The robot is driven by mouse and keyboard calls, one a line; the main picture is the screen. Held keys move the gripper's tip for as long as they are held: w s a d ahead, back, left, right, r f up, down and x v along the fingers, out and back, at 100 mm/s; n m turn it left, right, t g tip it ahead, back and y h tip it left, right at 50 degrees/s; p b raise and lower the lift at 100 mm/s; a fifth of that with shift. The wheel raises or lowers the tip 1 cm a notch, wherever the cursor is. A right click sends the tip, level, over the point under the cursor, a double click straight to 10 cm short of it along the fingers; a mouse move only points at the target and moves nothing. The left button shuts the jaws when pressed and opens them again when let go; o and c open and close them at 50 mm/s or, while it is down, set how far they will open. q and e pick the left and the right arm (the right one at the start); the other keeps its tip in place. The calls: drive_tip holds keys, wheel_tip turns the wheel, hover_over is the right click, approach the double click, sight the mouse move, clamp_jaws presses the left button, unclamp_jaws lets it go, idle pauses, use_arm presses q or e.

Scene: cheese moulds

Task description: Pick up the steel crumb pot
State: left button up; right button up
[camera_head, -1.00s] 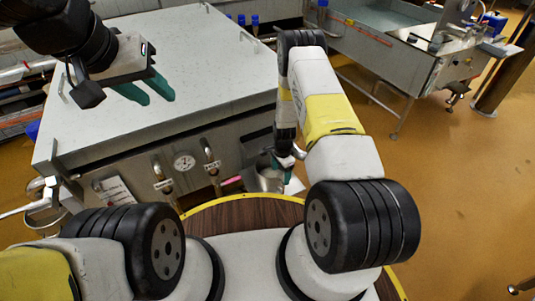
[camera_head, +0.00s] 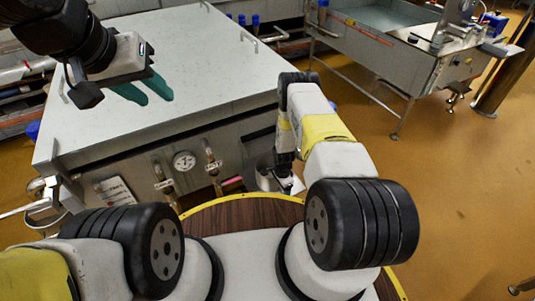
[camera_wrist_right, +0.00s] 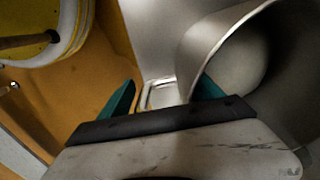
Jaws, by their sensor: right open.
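The steel crumb pot (camera_wrist_right: 240,45) is a grey metal cylinder with an open mouth, large at the upper right of the right wrist view. In the head view the pot (camera_head: 264,181) shows only in part, low by the vat's front, behind my right wrist. My right gripper (camera_wrist_right: 163,88) is open, with its teal fingers apart. One finger overlaps the pot's near rim in the picture; whether it touches or lies inside I cannot tell. The other finger is clear of the pot. My left gripper (camera_head: 158,97) is open and empty above the vat top.
A large steel vat (camera_head: 190,60) with a flat top, gauge (camera_head: 184,160) and taps stands in front of me. A steel trough table (camera_head: 375,50) stands at the back right. The orange floor (camera_head: 450,200) at the right is mostly clear.

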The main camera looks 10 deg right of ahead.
clamp_jaws()
drive_tip(key=shift+r, duration=0.1)
idle(0.4)
